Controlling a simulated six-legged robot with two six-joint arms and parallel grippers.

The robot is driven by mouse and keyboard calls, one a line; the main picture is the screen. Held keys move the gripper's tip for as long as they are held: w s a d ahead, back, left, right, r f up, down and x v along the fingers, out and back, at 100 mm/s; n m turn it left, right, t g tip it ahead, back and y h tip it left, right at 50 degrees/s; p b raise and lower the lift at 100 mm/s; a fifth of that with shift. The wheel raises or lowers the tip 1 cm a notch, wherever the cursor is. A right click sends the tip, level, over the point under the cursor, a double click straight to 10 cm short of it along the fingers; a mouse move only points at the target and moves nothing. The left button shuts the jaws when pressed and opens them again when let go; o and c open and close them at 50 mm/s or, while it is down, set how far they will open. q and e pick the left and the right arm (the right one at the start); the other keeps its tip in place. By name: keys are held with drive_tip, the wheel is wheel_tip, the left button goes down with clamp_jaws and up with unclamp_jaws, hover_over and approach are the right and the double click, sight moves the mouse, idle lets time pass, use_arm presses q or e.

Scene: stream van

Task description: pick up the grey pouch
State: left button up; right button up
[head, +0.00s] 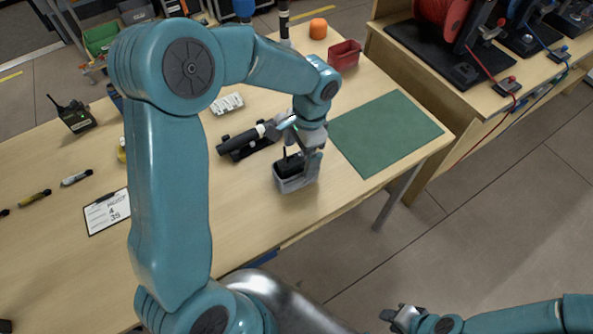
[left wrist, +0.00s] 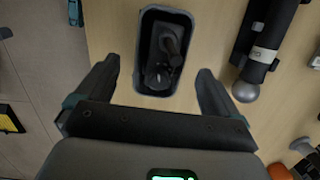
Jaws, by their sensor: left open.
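The grey pouch (head: 297,184) stands upright on the wooden table, near its front edge. It is an open-topped grey holder with a black device inside, perhaps a radio. In the left wrist view the pouch (left wrist: 143,80) lies ahead of and between the open fingers. My left gripper (head: 307,152) is just above the pouch in the head view; in the left wrist view the gripper (left wrist: 157,78) shows clear gaps to the pouch on both sides. My right gripper (head: 394,316) is low at the right, off the table; its jaws are too small to judge.
A black flashlight-like tool (head: 243,141) lies close behind the pouch. A green mat (head: 385,130) lies to the right. A clipboard (head: 106,212), a radio (head: 73,115), a red bin (head: 345,54) and an orange object (head: 318,28) are further off.

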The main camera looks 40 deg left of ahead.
sight(297, 158)
use_arm(q)
drive_tip(key=f, duration=0.2)
drive_tip(key=s+f, duration=0.1)
drive_tip(key=f, duration=0.1)
drive_tip(key=shift+a, duration=0.25)
drive_tip(key=shift+f, duration=0.25)
drive_tip(key=c, duration=1)
drive_tip(key=shift+r, duration=0.1)
